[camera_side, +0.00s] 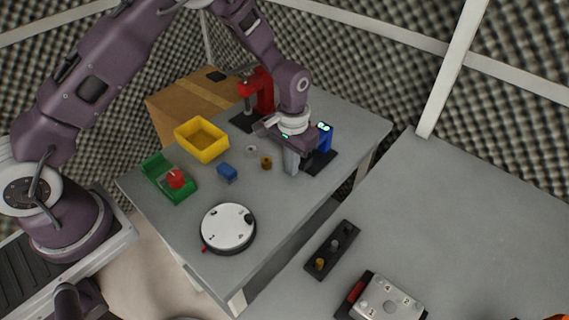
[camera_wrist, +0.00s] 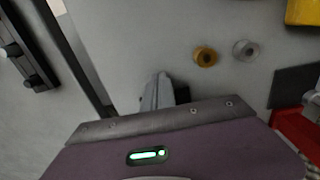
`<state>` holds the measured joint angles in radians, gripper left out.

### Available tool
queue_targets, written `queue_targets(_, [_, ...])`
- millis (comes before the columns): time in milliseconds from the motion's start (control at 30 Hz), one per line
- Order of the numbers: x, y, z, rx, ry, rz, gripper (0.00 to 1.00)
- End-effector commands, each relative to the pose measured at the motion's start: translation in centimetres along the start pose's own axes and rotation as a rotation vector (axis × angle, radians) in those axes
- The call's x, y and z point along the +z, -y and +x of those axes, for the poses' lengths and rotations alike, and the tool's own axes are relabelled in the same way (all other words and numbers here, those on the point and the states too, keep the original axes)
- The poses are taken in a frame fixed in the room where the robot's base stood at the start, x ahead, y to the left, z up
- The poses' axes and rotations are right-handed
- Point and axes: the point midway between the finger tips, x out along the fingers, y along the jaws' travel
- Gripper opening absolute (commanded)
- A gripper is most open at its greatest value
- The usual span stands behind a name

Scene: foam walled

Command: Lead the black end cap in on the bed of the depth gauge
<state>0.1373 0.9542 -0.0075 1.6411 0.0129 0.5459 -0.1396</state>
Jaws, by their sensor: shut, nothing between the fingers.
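The depth gauge (camera_side: 324,138) is a blue upright with lit green-white displays on a black base, its bed (camera_side: 319,162), at the right of the table. My gripper (camera_side: 291,171) points down just left of the gauge. Its fingers are shut and empty; they also show in the wrist view (camera_wrist: 157,92). A small dark shape (camera_wrist: 182,94) lies right beside the fingertips there; I cannot tell whether it is the end cap or part of the gauge. No black end cap is clearly visible by the gauge; my gripper hides part of that area.
A brass ring (camera_side: 266,162) and a grey ring (camera_side: 251,148) lie left of my gripper. Near them are a blue block (camera_side: 227,172), a yellow bin (camera_side: 201,153), and a red press (camera_side: 262,92). A white round dial (camera_side: 228,226) and a dark three-place rack (camera_side: 332,249) stand nearer.

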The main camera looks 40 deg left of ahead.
Motion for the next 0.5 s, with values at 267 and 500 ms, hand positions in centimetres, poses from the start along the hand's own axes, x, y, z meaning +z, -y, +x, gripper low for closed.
queue_targets(267, [-0.9,0.0,0.0,0.0,0.001,0.0,0.0])
queue_targets(500, [-1.6,0.0,0.0,0.001,-0.002,-0.001,0.0])
